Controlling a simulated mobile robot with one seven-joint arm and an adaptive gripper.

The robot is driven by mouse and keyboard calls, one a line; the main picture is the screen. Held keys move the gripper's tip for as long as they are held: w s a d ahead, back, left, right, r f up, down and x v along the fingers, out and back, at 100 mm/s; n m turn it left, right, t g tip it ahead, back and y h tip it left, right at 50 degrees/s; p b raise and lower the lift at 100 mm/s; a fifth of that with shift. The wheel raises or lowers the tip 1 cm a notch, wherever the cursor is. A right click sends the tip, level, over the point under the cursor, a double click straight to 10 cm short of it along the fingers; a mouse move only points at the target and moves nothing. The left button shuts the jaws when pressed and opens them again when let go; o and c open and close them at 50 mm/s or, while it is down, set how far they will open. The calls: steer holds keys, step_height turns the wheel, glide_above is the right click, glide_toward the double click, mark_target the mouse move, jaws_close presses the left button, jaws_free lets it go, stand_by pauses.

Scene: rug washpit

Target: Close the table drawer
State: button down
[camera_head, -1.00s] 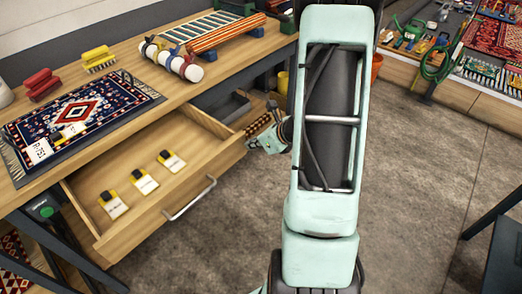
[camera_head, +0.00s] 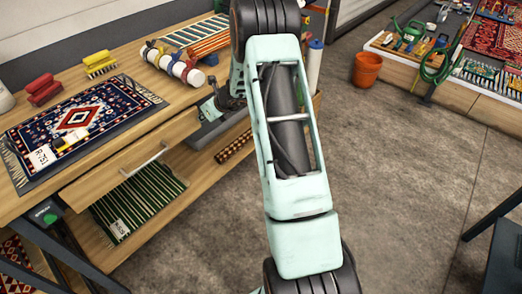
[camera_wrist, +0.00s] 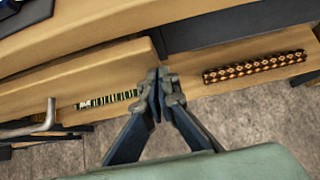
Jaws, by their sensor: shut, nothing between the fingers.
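The table drawer (camera_head: 130,165) has its wooden front close to the table's edge in the head view, and its inside is hidden. Its metal handle (camera_head: 143,162) faces out; the handle also shows at the left of the wrist view (camera_wrist: 32,128). The table (camera_head: 180,101) bears the drawer. My gripper (camera_head: 208,108) is shut and empty at the right end of the drawer front. In the wrist view its fingertips (camera_wrist: 158,82) are right by that end; I cannot tell whether they touch. A small gap at the drawer front cannot be ruled out.
A patterned rug (camera_head: 78,117), red brushes (camera_head: 43,88) and a yellow brush (camera_head: 99,64) lie on the table. A striped green rug (camera_head: 138,200) lies on the shelf below. An orange bucket (camera_head: 367,69) stands on the floor at right, where much floor is clear.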

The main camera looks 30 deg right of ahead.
steer(key=shift+w+a+r, duration=0.1)
steer(key=shift+w+a, duration=0.1)
steer(key=shift+w, duration=0.4)
steer(key=shift+w+a+r, duration=0.1)
steer(key=shift+w+a, duration=0.1)
steer(key=shift+w, duration=0.35)
